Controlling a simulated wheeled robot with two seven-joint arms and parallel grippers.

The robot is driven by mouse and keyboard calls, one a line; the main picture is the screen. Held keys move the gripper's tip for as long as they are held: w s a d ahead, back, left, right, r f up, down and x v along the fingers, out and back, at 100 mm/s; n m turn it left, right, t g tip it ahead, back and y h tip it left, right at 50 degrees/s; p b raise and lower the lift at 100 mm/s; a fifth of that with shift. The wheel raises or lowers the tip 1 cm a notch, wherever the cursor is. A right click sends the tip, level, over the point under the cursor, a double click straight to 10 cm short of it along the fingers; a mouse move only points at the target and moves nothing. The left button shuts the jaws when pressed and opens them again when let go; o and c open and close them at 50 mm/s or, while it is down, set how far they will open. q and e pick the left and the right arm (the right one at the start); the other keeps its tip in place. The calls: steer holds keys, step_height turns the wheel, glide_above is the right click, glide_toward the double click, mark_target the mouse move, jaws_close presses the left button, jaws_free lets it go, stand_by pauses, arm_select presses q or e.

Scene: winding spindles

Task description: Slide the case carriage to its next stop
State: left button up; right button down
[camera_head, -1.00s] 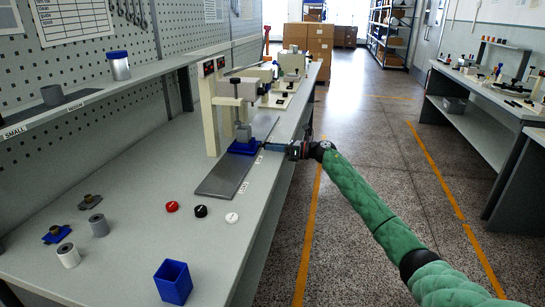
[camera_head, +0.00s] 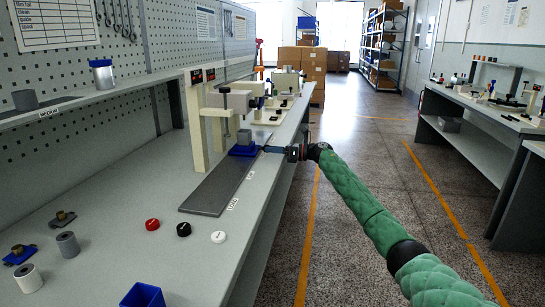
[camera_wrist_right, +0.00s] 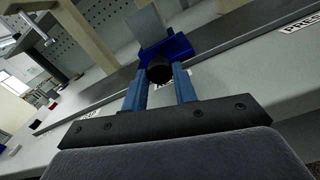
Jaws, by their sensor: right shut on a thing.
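The case carriage (camera_head: 243,150) is a blue block on a long dark grey rail (camera_head: 213,190) along the bench. A grey upright piece (camera_head: 244,136) stands on it. The carriage is at the rail's far part, beside the cream press frame (camera_head: 198,125). My right gripper (camera_head: 268,149) reaches in from the aisle side and is shut on the carriage's round black knob (camera_wrist_right: 159,70). In the right wrist view the two blue fingers flank the knob, with the blue carriage (camera_wrist_right: 168,48) just beyond. My left gripper is not in view.
Red (camera_head: 152,224), black (camera_head: 183,229) and white (camera_head: 218,237) round buttons sit on the near bench. Grey and white spools (camera_head: 68,244) stand at the left, with a blue bin (camera_head: 142,295) at the front. The aisle floor (camera_head: 345,250) at the right is open.

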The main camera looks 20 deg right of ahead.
steer(key=shift+w+d, duration=0.15)
steer(key=shift+w, duration=0.05)
steer(key=c, duration=1.1)
jaws_free()
